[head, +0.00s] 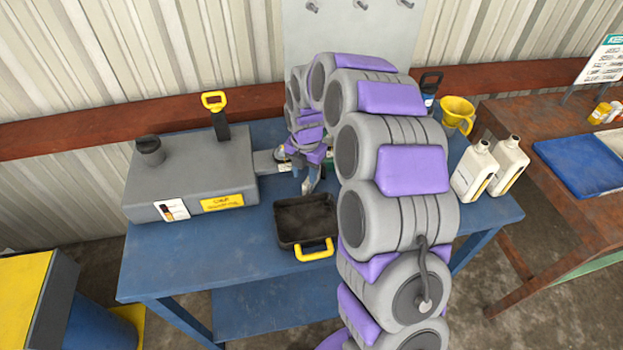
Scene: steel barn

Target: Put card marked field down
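My gripper (309,186) is above the blue table, just behind a dark open tray (290,240) with a yellow handle. It points down, and my arm comes over from the right. Its fingers are small and partly covered by my wrist, so I cannot tell whether they are open or shut. No card that I can read as marked field shows. A small white patch (284,167) and a green patch (328,166) sit beside the gripper, but I cannot tell what they are. A grey tank (190,175) with a white label and a yellow label stands at left.
The blue table (190,262) is bare along its front left. White bottles (475,172) and a yellow jug (457,113) stand at its right. A brown bench (560,215) with a blue tray (575,162) is farther right. A pegged board (352,30) is behind.

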